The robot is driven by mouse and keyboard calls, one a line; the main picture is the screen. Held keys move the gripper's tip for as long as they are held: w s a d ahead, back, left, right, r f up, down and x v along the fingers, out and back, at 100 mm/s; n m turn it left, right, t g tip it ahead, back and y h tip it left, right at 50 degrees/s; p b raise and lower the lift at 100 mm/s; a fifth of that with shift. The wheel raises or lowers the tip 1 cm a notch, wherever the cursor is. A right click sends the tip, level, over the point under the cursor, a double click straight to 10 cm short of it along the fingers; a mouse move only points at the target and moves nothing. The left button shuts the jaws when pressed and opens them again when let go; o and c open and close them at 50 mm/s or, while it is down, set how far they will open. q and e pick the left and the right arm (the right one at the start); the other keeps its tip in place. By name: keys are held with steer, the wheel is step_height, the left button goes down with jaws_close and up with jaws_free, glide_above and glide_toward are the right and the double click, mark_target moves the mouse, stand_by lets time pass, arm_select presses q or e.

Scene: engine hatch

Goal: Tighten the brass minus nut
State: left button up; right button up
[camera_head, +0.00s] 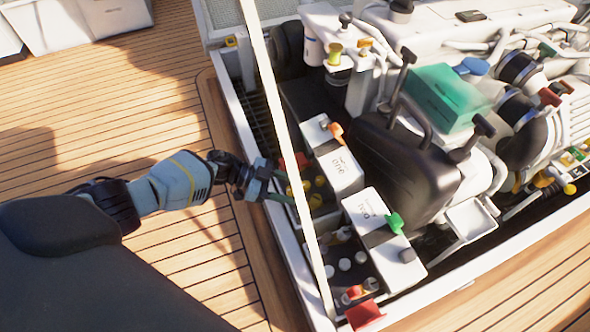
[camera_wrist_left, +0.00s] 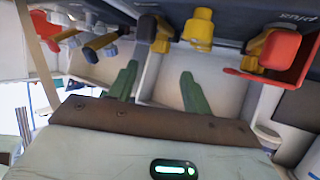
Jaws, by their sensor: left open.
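My left gripper (camera_head: 281,184) reaches over the hatch's left rim, beside several yellow brass-like parts (camera_head: 305,192). In the left wrist view, its two green fingers (camera_wrist_left: 159,72) are apart with nothing between them. A yellow fitting (camera_wrist_left: 199,28) stands beyond the fingertips, slightly right of centre. A yellow nut-like part (camera_wrist_left: 160,36) with a dark piece beside it lies to its left. Another yellow part (camera_wrist_left: 264,50) sits by a red clamp (camera_wrist_left: 289,50), near the word "plus". No minus marking is readable, so I cannot tell which part is the minus nut. My right gripper is not in view.
A thin white pole (camera_head: 277,110) crosses the hatch close to my left gripper. White boxes (camera_head: 345,178) and (camera_head: 370,212) beside a dark engine cover (camera_head: 405,165) stand to the right. Wooden deck (camera_head: 150,90) lies clear on the left.

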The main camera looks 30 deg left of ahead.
mark_target(315, 199)
arm_select(q)
steer(key=d+n+t+p, duration=0.1)
steer(key=d+t, duration=0.1)
steer(key=s+d+n+t+y, duration=0.1)
steer(key=d+n+t, duration=0.1)
steer(key=shift+d+r+p, duration=0.1)
steer(key=shift+d+p, duration=0.1)
steer(key=shift+p, duration=0.2)
steer(key=n+t+y, duration=0.1)
steer(key=s+n+y+p, duration=0.1)
steer(key=n+y, duration=0.1)
steer(key=s+n+t+y, duration=0.1)
steer(key=shift+s+r+t, duration=0.1)
steer(key=shift+s+t, duration=0.15)
steer(key=shift+t, duration=0.05)
steer(key=shift+s+a+n+y+p, duration=0.25)
steer(key=shift+s+n+y+p, duration=0.15)
steer(key=shift+s+n+y, duration=0.4)
steer(key=shift+w+f, duration=0.15)
steer(key=shift+f, duration=0.05)
steer(key=b+x, duration=0.3)
steer(key=x, duration=0.3)
steer(key=shift+w+f+b, duration=0.15)
steer(key=shift+b, duration=0.15)
steer(key=shift+w+d+f+b, duration=0.25)
steer(key=shift+w+b, duration=0.1)
steer(key=shift+w, duration=0.25)
steer(key=shift+r, duration=0.1)
